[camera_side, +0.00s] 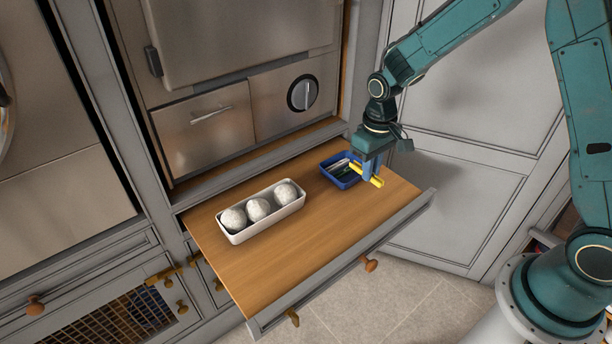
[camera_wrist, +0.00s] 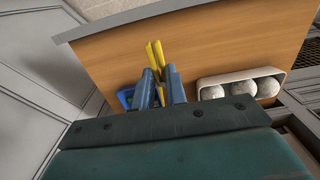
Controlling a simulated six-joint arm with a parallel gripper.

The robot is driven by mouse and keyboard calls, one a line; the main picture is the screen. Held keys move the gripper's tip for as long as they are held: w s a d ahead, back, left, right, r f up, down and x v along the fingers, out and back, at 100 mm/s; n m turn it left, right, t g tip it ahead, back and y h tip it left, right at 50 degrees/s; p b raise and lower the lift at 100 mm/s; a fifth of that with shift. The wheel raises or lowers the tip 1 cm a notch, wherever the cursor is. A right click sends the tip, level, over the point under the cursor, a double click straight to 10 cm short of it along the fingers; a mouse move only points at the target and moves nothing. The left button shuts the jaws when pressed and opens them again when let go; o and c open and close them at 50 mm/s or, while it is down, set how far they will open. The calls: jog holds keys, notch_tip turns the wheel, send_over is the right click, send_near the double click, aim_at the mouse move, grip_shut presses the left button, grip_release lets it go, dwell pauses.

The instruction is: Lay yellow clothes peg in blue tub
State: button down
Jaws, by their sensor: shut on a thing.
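The yellow clothes peg (camera_side: 367,174) is held between the blue fingers of my gripper (camera_side: 369,171), which is shut on it. In the wrist view the yellow peg (camera_wrist: 155,55) sticks out beyond the fingertips of my gripper (camera_wrist: 160,74). The blue tub (camera_side: 328,176) stands on the wooden surface, just left of my gripper in the side view, with some dark and light items inside. The blue tub (camera_wrist: 124,97) is mostly hidden behind my fingers in the wrist view. I cannot tell exactly how high the peg is above the tub's rim.
A white tray (camera_side: 262,224) with white balls stands left of the tub on the pulled-out wooden surface (camera_side: 290,260). A grey front edge (camera_side: 345,265) bounds this surface. A steel appliance (camera_side: 235,85) rises behind. The wood in front of the tray is clear.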

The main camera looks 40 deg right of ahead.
jog(key=shift+s+f, duration=0.15)
jog(key=shift+f, duration=0.4)
jog(key=shift+s+f, duration=0.15)
jog(key=shift+f, duration=0.35)
jog(key=shift+w+d+r+n, duration=0.2)
jog(key=shift+w+d+n, duration=0.1)
jog(key=shift+w+n, duration=0.35)
jog(key=w+d+r+n, duration=0.6)
jog(key=w+d+n, duration=0.4)
jog(key=w+n, duration=0.3)
jog(key=shift+d+r+n, duration=0.15)
jog(key=shift+d+n, duration=0.15)
jog(key=shift+n, duration=1.55)
notch_tip(320, 180, down, 16)
jog(key=shift+r, duration=0.15)
